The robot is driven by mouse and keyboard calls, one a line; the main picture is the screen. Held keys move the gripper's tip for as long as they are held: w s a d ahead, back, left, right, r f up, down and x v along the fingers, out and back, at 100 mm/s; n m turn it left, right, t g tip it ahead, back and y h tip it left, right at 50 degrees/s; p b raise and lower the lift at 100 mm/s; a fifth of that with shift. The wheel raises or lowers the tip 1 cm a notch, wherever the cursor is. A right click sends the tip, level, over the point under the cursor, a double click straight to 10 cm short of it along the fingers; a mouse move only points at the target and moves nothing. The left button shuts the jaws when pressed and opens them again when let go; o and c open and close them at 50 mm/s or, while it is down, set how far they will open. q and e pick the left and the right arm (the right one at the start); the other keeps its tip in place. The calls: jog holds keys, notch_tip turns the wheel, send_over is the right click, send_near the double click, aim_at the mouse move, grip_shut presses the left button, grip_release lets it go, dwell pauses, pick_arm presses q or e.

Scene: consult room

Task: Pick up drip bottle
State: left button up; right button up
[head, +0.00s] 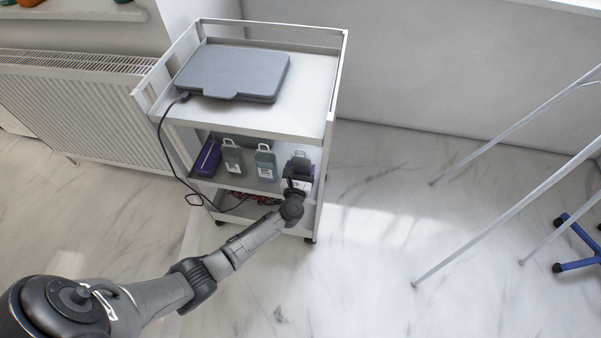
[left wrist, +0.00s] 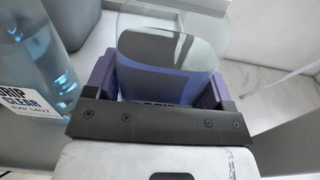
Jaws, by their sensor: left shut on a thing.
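My left gripper (head: 298,176) reaches into the middle shelf of the white trolley (head: 312,110) at its right end. In the left wrist view the gripper (left wrist: 160,88) is shut around a clear drip bottle (left wrist: 172,28), with a purple-lined finger on each side of it. In the head view this bottle (head: 302,160) is mostly hidden behind the gripper. The bluish one, labelled "DRIP CLEAR", also shows in the left wrist view (left wrist: 35,65). My right gripper is not in view.
A closed grey case (head: 233,72) lies on the trolley top, and its black cable (head: 165,150) hangs down the left side. A purple box (head: 207,158) stands left of the bottles. A radiator (head: 75,100) is at left. Metal stand legs (head: 500,215) are at right.

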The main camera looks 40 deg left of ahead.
pick_arm(q)
jog(key=shift+r+p, duration=0.4)
jog(key=shift+r, duration=0.1)
notch_tip(320, 180, up, 3)
jog(key=shift+r+p, duration=0.15)
jog(key=shift+p, duration=1.1)
jog(key=p, duration=0.4)
send_near(299, 167)
jog(key=v, duration=0.6)
jog(key=shift+f, duration=0.25)
